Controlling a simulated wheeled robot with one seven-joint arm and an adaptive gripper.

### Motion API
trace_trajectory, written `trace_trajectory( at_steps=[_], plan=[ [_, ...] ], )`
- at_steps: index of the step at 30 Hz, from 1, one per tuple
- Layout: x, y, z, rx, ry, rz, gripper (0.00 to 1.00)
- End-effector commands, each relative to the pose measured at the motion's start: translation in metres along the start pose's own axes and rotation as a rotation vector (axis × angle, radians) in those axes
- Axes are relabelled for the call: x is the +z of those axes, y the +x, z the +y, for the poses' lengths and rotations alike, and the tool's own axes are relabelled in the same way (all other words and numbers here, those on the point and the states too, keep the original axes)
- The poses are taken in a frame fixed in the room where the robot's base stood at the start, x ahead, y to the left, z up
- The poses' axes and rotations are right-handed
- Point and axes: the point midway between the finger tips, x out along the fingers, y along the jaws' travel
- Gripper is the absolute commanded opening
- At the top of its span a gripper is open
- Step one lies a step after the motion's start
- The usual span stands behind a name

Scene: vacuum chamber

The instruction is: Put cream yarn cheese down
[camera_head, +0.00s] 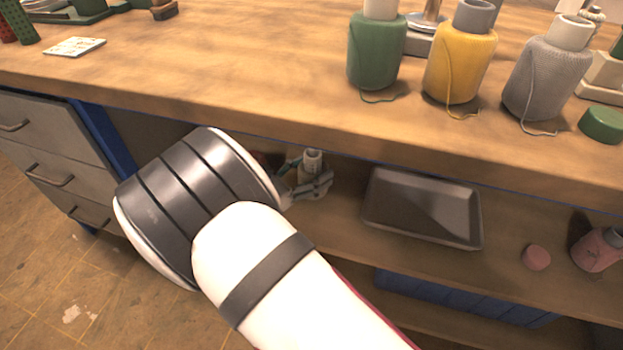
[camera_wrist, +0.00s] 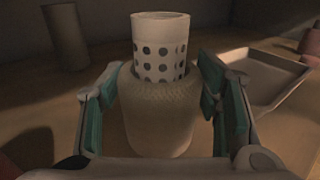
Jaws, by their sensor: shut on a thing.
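The cream yarn cheese (camera_wrist: 158,112) is a wound body on a pale tube with rows of dark holes. It stands roughly upright between the two fingers of my gripper (camera_wrist: 158,88) in the wrist view, gripped from both sides. In the head view my gripper (camera_head: 310,186) reaches into the space over the lower shelf (camera_head: 345,262), and the cheese's pale tube (camera_head: 312,160) shows above the fingers. My arm hides part of this area. I cannot tell whether the cheese's base touches the shelf.
A grey tray (camera_head: 423,208) lies on the lower shelf to the right of my gripper. A pink yarn cheese (camera_head: 598,250) and a small pink piece (camera_head: 536,257) are farther right. Green (camera_head: 375,55), yellow (camera_head: 460,65) and grey (camera_head: 545,78) cheeses stand on the worktop (camera_head: 220,70) above.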

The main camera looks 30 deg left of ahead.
Motion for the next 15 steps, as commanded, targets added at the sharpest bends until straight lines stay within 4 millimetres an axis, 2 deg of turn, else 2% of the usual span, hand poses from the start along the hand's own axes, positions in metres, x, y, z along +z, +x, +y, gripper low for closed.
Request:
trace_trajectory(
  at_steps=[1, 4, 15],
  plan=[
    [-0.01, 0.0, 0.0, -0.001, 0.001, -0.001, 0.19],
    [-0.019, 0.0, 0.0, 0.0, 0.001, -0.002, 0.19],
    [-0.021, 0.0, 0.0, 0.0, 0.002, -0.002, 0.19]
  ],
)
